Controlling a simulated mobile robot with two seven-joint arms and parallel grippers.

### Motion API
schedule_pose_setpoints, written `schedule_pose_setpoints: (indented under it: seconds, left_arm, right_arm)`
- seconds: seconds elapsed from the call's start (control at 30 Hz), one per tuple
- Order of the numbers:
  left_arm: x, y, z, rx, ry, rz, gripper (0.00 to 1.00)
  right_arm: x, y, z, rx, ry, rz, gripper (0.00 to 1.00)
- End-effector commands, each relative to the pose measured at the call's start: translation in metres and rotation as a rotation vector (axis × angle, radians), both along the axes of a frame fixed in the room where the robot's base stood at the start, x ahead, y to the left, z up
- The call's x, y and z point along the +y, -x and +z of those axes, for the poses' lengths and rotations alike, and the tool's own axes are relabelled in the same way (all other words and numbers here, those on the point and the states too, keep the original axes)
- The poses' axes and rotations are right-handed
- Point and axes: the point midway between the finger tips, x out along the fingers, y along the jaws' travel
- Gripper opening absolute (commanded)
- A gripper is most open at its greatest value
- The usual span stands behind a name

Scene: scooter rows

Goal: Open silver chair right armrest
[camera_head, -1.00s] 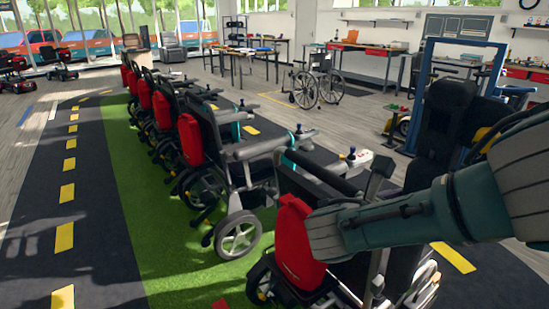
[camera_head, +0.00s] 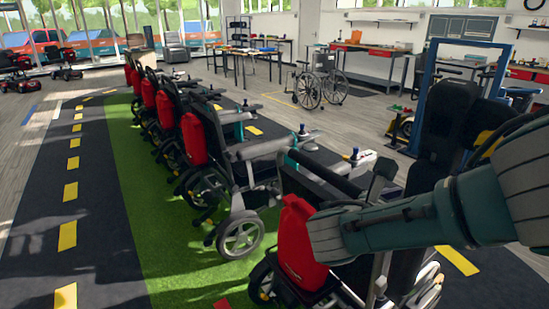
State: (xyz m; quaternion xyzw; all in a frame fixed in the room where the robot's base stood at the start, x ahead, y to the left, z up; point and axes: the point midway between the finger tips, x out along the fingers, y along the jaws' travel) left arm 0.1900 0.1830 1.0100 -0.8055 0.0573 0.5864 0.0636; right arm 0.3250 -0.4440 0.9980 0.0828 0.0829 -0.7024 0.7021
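A row of power wheelchairs with red bags on their backs runs away from me on the left. The nearest chair (camera_head: 285,275) stands at the lower middle, with a red bag (camera_head: 300,245), a dark armrest pad (camera_head: 325,178) lying level, and a grey upright part (camera_head: 382,178) on its right side. I cannot tell for sure which chair is the silver one; the second chair (camera_head: 240,236) has silver-grey wheels and a level grey armrest (camera_head: 262,149). My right arm reaches in from the right and ends beside the nearest chair's red bag; its fingers do not show. My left gripper is out of view.
A dark seat back and a blue frame (camera_head: 424,100) stand at the right. A manual wheelchair (camera_head: 320,82) and worktables (camera_head: 255,55) are farther back. The green strip (camera_head: 150,215) and dark track (camera_head: 40,230) at left are clear.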

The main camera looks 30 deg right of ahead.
Motion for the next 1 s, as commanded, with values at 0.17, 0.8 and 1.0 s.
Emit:
schedule_pose_setpoints:
  seconds: [0.17,0.8,1.0]
  left_arm:
    - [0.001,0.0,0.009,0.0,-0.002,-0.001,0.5]
    - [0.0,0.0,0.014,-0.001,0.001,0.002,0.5]
    - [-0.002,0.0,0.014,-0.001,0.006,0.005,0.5]
  right_arm:
    - [0.027,0.0,0.008,0.0,-0.005,0.003,1.0]
    - [0.094,0.0,0.022,0.0,-0.002,0.0,1.0]
    - [0.094,0.0,0.022,0.0,-0.001,0.0,1.0]
